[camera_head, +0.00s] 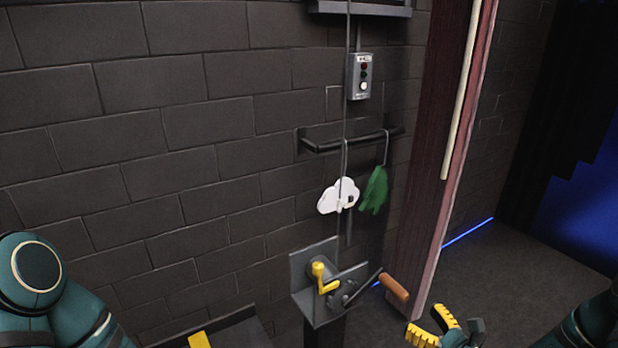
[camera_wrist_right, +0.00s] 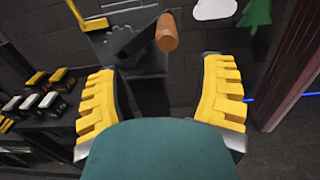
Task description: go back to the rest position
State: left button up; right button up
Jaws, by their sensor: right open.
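My right gripper (camera_head: 433,324) is at the bottom right of the head view, with its yellow fingers apart. In the right wrist view, the right gripper (camera_wrist_right: 160,92) is open, with nothing between its fingers. The wooden handle (camera_head: 395,288) of a crank on a grey metal bracket (camera_head: 302,275) is to the left of the gripper and apart from it. In the wrist view the handle (camera_wrist_right: 167,35) shows beyond the open fingers.
A button box (camera_head: 362,77) hangs on the brick wall. Below it, a white cloud (camera_head: 338,196) and a green tree shape (camera_head: 374,190) hang by a black rail (camera_head: 330,145).

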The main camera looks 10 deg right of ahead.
jog(key=s+a+f+n+g+y+b, duration=0.1)
jog(key=s+a+f+n+g+y, duration=0.15)
jog(key=a, duration=0.35)
jog(key=s+a+f+n+g+y+b, duration=0.1)
jog(key=a+f+n+g+y, duration=0.1)
jog(key=a+f+n+g, duration=0.3)
jog(key=s+a+f+n+g+h+b, duration=0.4)
jog(key=s+a+f+n+g, duration=0.5)
jog(key=s+f+n+g, duration=0.3)
jog(key=w+a+f+n+t+h+b, duration=0.2)
jog(key=w+a+f+n+t+h, duration=0.1)
jog(key=n, duration=0.7)
jog(key=shift+w+f+t+h, duration=0.15)
jog(key=shift+f+t+h, duration=0.2)
jog(key=shift+f+t, duration=0.55)
jog(key=shift+r+t, duration=0.25)
jog(key=c, duration=0.4)
jog(key=shift+a, duration=0.1)
